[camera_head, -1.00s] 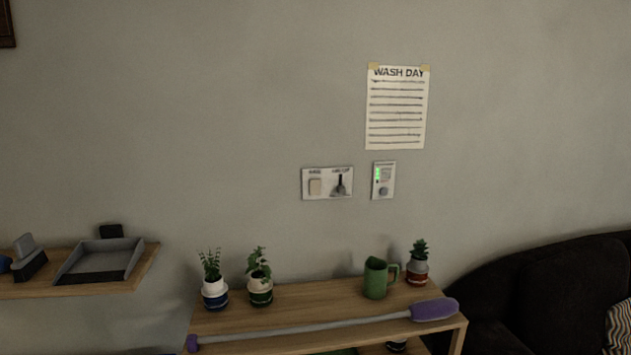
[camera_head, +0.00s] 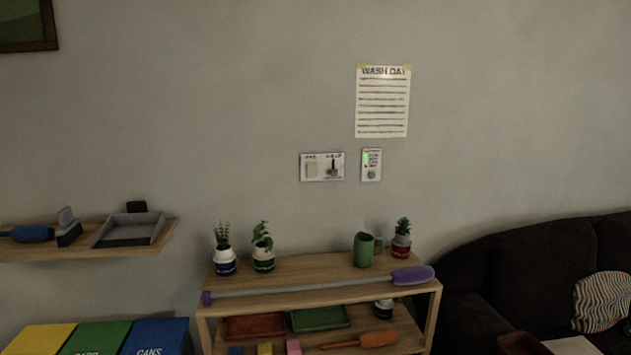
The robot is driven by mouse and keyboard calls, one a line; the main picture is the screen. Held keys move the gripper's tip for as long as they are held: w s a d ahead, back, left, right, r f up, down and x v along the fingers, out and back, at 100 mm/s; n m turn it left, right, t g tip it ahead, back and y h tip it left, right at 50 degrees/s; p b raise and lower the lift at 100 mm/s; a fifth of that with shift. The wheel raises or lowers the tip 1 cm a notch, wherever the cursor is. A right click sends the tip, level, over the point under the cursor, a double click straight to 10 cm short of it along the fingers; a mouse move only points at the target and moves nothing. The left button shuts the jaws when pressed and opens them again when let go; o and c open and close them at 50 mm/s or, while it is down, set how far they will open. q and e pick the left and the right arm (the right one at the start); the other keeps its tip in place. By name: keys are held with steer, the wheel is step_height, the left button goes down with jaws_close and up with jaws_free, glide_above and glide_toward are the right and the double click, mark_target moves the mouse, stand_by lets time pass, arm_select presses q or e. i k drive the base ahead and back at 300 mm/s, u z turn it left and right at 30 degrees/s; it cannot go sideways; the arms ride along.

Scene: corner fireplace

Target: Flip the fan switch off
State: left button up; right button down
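A white switch plate (camera_head: 322,167) is on the grey wall above the shelf unit. It carries a pale rocker switch (camera_head: 311,168) on the left and a dark toggle lever (camera_head: 333,166) on the right, which seems to point up. The small labels above them are too blurred to read surely, so I cannot tell which is the fan switch. A separate small panel (camera_head: 371,165) with a green light and a round knob is just right of the plate. Neither of my grippers is in view.
A wooden shelf unit (camera_head: 316,266) stands below the switches, with potted plants (camera_head: 263,249), a green mug (camera_head: 364,251) and a long purple-ended duster (camera_head: 317,289) on top. Coloured bins (camera_head: 155,337) are at lower left, a dark sofa (camera_head: 480,262) at right. A paper list (camera_head: 383,101) hangs above.

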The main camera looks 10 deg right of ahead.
mark_target(310, 168)
steer(key=z, duration=0.35)
steer(key=i, duration=1.25)
steer(key=u, duration=0.8)
